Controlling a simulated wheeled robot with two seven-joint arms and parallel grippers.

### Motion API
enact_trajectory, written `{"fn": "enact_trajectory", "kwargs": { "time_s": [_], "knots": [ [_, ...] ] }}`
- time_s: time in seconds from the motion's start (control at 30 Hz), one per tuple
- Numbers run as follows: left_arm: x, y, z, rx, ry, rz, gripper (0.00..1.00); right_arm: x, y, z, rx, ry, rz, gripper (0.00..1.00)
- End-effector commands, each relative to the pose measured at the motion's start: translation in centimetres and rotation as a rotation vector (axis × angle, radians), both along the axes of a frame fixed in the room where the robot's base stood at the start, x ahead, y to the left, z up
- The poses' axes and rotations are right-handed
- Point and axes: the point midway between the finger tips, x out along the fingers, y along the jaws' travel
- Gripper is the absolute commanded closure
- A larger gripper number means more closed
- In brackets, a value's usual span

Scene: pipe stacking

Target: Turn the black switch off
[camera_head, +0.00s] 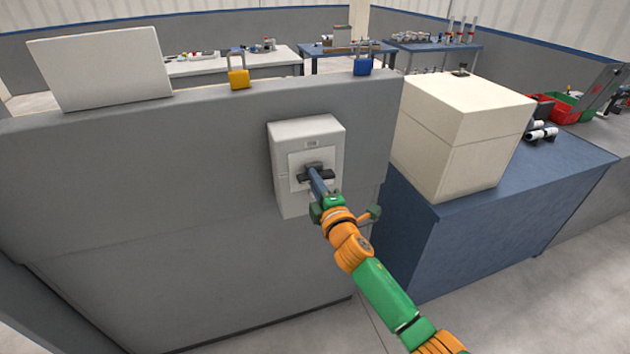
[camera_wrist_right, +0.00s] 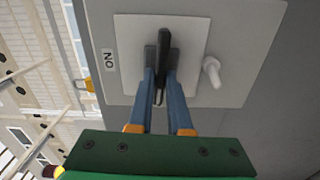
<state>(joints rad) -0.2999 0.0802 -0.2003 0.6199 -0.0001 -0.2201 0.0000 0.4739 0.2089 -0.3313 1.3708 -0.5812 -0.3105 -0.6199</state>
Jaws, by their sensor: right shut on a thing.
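The black switch (camera_wrist_right: 163,60) is a rotary handle on a pale square plate of a light grey box (camera_head: 290,140) mounted on a grey panel. My right gripper (camera_head: 314,176) reaches the switch from the lower right in the head view. In the right wrist view its two blue fingers (camera_wrist_right: 160,78) are shut on the black handle, one on each side. The handle runs along the fingers in that view, and an "ON" label (camera_wrist_right: 109,60) sits left of the plate. The fingers hide part of the handle. My left gripper is not in view.
A cream box (camera_head: 462,130) stands on a blue bench (camera_head: 500,222) to the right. A white peg (camera_wrist_right: 211,72) sticks out beside the switch plate.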

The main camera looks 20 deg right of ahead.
Motion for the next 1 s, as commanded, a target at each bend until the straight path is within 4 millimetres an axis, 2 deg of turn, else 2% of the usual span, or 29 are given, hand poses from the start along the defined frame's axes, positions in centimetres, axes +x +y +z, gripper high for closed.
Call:
{"fn": "enact_trajectory", "kwargs": {
  "time_s": [0.3,0.73,0.77,0.83,0.87,1.0],
  "knots": [
    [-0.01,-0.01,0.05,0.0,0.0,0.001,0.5,0.02,-0.08,0.05,-0.07,-0.004,-0.002,1.0],
    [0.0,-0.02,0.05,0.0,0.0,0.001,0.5,0.02,-0.07,0.06,-0.076,-0.005,-0.001,1.0],
    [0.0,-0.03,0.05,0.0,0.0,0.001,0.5,0.02,-0.07,0.07,-0.076,-0.005,-0.001,0.75],
    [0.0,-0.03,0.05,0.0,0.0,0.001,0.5,0.02,-0.06,0.05,-0.075,-0.005,-0.001,0.56],
    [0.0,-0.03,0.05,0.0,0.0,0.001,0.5,0.02,-0.05,0.04,-0.075,-0.005,-0.001,0.53],
    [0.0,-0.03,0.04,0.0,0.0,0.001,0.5,0.01,-0.04,0.01,-0.074,-0.003,-0.001,0.53]
  ]
}}
